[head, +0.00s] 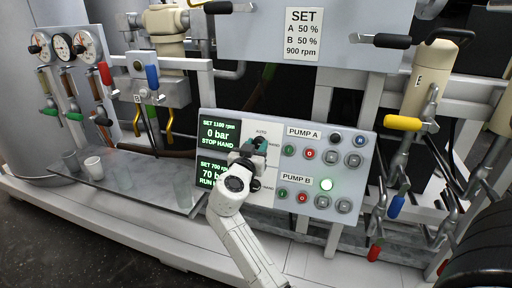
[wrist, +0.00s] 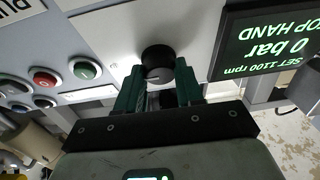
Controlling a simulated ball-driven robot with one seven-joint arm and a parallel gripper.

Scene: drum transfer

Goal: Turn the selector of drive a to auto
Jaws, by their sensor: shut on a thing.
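The grey control panel (head: 262,120) has a PUMP A row above a PUMP B row. The black selector knob of drive A (wrist: 157,62) is in the upper middle of the wrist view, which shows the panel upside down. My gripper (head: 256,148) is at this knob, and in the wrist view its green fingers (wrist: 158,88) are shut on it from both sides. AUTO and HAND labels show around it in the head view. The knob's pointer setting is unclear. Drive A's display (head: 218,130) reads 1100 rpm, 0 bar, STOP HAND; it also shows in the wrist view (wrist: 270,42).
Drive B's display (head: 213,173) is partly hidden by my arm. Pipes and coloured valve handles surround the panel.

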